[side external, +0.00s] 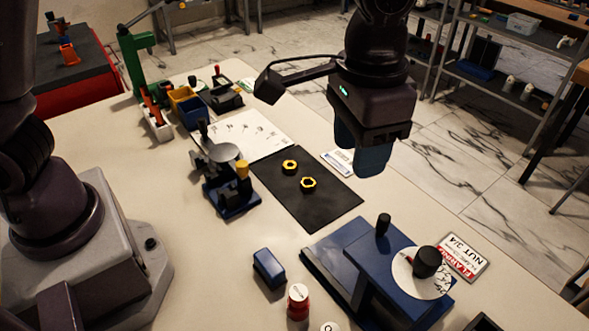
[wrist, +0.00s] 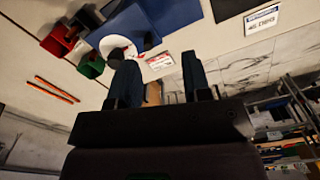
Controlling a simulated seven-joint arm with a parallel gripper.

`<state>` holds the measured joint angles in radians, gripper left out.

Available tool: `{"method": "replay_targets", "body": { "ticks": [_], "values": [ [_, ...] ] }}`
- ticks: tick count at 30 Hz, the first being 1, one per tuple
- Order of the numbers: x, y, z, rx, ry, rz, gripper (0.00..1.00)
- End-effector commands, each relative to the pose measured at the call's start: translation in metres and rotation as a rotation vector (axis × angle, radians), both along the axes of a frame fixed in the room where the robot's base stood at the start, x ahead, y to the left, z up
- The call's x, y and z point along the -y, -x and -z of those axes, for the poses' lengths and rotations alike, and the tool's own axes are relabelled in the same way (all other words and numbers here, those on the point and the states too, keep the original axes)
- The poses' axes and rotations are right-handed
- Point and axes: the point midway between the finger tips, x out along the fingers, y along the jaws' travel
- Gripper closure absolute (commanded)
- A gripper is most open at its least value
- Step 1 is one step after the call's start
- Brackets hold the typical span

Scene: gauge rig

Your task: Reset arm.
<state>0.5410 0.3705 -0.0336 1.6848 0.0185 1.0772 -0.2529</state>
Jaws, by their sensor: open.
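My gripper (side external: 362,152) hangs above the far right edge of the table, clear of everything below it. In the wrist view its two blue-grey fingers (wrist: 160,66) stand apart with nothing held between them. Two yellow-and-black nuts, one farther back (side external: 290,167) and one nearer (side external: 308,185), lie on a black mat (side external: 330,208). A blue gauge rig (side external: 345,255) with a white dial disc (side external: 405,273) and a black knob (side external: 427,261) stands at the front right. The white disc also shows in the wrist view (wrist: 113,43).
A second blue fixture (side external: 238,197) with a yellow-topped post stands left of the mat. A blue block (side external: 269,268) and a red container (side external: 298,302) stand at the front. Bins (side external: 188,106) and tools fill the back left. Metal shelves (side external: 500,80) stand beyond the table.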

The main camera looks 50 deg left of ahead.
Motion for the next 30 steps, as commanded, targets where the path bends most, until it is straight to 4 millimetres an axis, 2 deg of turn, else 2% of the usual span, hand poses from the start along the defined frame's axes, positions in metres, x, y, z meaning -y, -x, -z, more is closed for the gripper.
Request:
{"method": "replay_targets", "body": {
  "ticks": [1,7,12,15,21,27,30],
  "values": [
    [-0.019,0.007,-0.010,0.020,0.010,-0.003,0.56],
    [-0.091,0.044,-0.040,0.111,0.044,-0.024,0.56],
    [-0.148,0.086,-0.055,0.214,0.065,-0.086,0.56],
    [-0.175,0.111,-0.058,0.279,0.073,-0.138,0.56],
    [-0.208,0.147,-0.064,0.397,0.081,-0.254,0.56],
    [-0.221,0.154,-0.077,0.479,0.082,-0.316,0.56],
    [-0.223,0.153,-0.077,0.478,0.081,-0.324,0.56]
  ]
}}
